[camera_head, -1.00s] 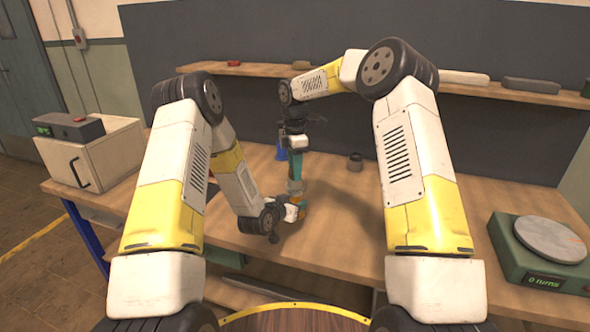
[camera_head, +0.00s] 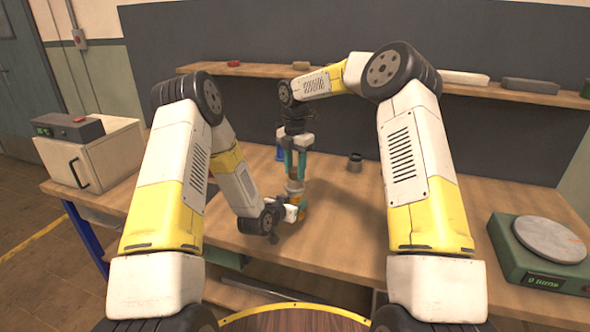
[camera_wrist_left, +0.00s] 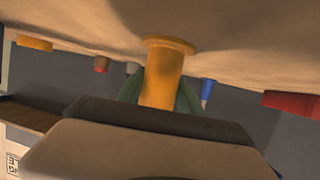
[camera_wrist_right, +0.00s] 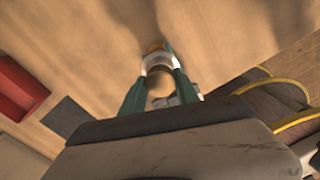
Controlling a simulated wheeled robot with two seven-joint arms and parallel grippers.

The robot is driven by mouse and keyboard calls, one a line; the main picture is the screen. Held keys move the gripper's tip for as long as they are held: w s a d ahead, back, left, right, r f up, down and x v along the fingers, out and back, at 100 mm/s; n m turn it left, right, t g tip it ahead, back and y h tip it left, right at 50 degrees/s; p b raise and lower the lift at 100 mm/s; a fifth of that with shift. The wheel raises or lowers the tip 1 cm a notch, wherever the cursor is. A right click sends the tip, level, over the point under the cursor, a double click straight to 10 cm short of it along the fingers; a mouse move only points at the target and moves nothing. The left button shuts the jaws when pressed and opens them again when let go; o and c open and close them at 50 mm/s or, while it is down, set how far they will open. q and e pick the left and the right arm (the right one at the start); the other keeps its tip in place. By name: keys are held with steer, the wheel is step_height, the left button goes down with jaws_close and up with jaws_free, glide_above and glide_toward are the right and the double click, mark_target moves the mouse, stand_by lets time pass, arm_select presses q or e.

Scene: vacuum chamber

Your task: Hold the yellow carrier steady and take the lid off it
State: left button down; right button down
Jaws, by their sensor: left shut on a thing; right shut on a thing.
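The yellow carrier (camera_wrist_left: 163,80) stands upright on the bench, with its flanged foot on the wood in the left wrist view. My left gripper (camera_head: 297,209) is shut on its lower part from the side. My right gripper (camera_head: 295,170) points down from above and is shut on the lid, a pale grey piece (camera_head: 294,187) with a tan top (camera_wrist_right: 160,86). The lid sits over the carrier, between the green fingers in the right wrist view. I cannot tell whether there is a gap between lid and carrier. The fingers partly hide both.
A red tray (camera_wrist_right: 22,85) and dark square (camera_wrist_right: 66,117) lie nearby. A green turntable device (camera_head: 540,255) is at far right. A shelf (camera_head: 450,86) runs behind; the bench's middle right is clear.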

mark_target(295, 169)
steer(key=shift+r, duration=0.25)
steer(key=shift+r, duration=0.85)
steer(key=shift+r, duration=2)
arm_select(q)
steer(key=c, duration=0.7)
jaws_free()
